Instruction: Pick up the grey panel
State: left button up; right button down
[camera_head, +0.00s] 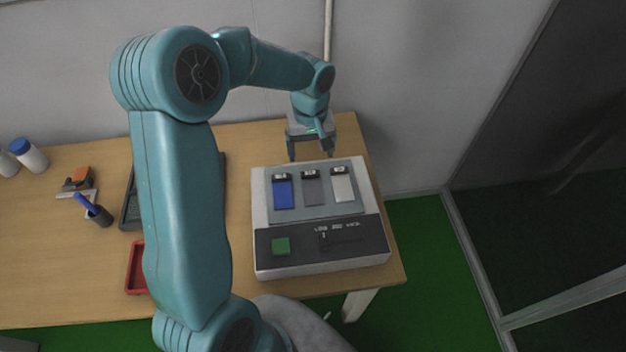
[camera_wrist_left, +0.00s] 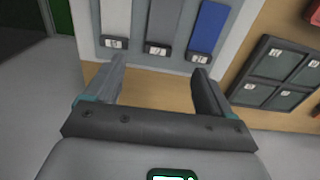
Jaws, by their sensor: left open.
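The grey panel (camera_head: 312,190) lies in the middle slot of the testing device (camera_head: 262,220), between a blue panel (camera_head: 284,194) and a white panel (camera_head: 342,189). In the left wrist view the grey panel (camera_wrist_left: 162,22) is ahead of the fingers, with its dark labelled end nearest me. My left gripper (camera_head: 310,156) is open and empty just behind the device's far edge. In the left wrist view the gripper (camera_wrist_left: 160,80) shows both fingers apart, with nothing between them. My right gripper is not in view.
The device has a green button (camera_head: 281,246) on its dark front strip. A dark compartment tray (camera_wrist_left: 275,75) and a red tray (camera_head: 136,268) lie beside it. The wooden table (camera_head: 50,240) ends just right of the device.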

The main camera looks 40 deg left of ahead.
pick_arm(q)
send_over(311, 175)
notch_tip(311, 175, down, 5)
jog(key=shift+d+r, duration=0.1)
jog(key=shift+d, duration=0.05)
jog(key=shift+s+f+p, duration=0.2)
jog(key=shift+f+p, duration=0.2)
jog(key=shift+f, duration=0.15)
jog(key=shift+s+f+p, duration=0.2)
jog(key=shift+f+p, duration=0.15)
jog(key=shift+f, duration=0.15)
jog(key=f, duration=0.2)
jog(key=w+f, duration=0.1)
jog(key=shift+a+f, duration=0.15)
jog(key=shift+a, duration=0.1)
jog(key=shift+s+d+r, duration=0.15)
jog(key=shift+s+r, duration=0.05)
jog(key=shift+s, duration=0.1)
jog(key=c, duration=0.4)
jog(key=shift+w+f, duration=0.15)
jog(key=shift+w, duration=0.05)
jog(key=c, duration=0.7)
jog(key=shift+s, duration=0.15)
